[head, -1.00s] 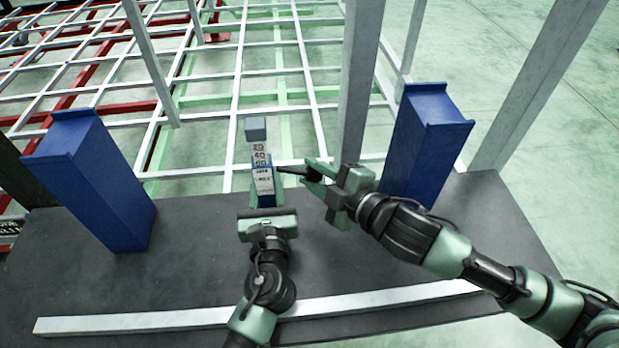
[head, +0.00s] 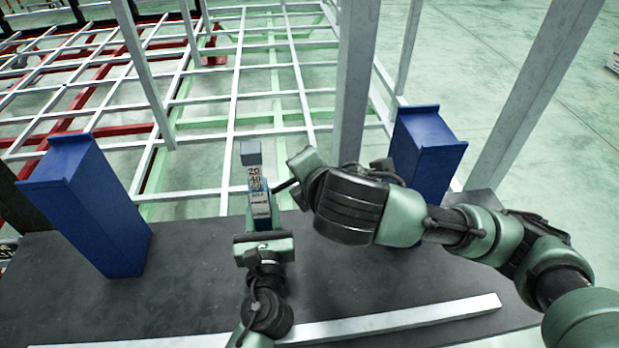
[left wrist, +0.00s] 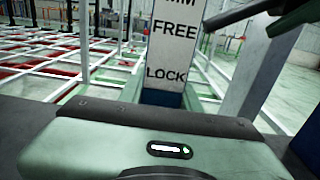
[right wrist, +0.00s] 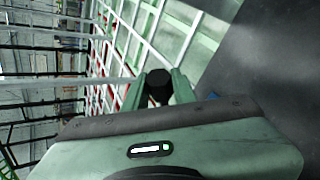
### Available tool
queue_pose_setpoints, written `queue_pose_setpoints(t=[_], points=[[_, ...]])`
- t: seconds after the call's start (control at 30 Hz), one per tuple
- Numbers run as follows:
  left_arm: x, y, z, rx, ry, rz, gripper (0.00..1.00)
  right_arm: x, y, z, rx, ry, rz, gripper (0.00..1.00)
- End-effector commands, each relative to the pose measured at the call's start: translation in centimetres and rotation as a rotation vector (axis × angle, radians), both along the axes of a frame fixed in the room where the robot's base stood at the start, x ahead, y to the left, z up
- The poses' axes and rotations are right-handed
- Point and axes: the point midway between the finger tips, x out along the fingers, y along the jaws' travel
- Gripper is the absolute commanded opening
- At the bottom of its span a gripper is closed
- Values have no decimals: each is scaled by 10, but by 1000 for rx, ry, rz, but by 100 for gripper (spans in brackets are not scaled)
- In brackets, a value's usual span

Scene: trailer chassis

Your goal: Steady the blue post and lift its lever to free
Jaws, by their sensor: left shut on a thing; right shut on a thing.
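The blue post (head: 262,211) stands upright in the middle of the bench, with a white scale and label plate and a grey block (head: 251,153) on top. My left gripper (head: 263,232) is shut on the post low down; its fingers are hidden. In the left wrist view the plate (left wrist: 172,45) reads FREE above LOCK. The dark lever (left wrist: 238,15) slants up to the right from the plate's right edge, near the FREE word. My right gripper (head: 296,182) is shut on the lever, whose black round end (right wrist: 158,86) shows between its fingers in the right wrist view.
Blue columns stand at left (head: 85,205) and right (head: 425,150), the right one partly behind my right arm. A white bar (head: 390,321) lies along the front of the dark bench (head: 190,290). White uprights (head: 352,90) and the chassis frame rise behind.

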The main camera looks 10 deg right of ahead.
Motion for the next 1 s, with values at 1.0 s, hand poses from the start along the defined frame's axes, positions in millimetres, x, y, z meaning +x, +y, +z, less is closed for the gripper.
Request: queue_pose_setpoints(t=[1.0], points=[[-1,-3,-1,2,0,-7,0,0,11,11,-226,2,2,32]])
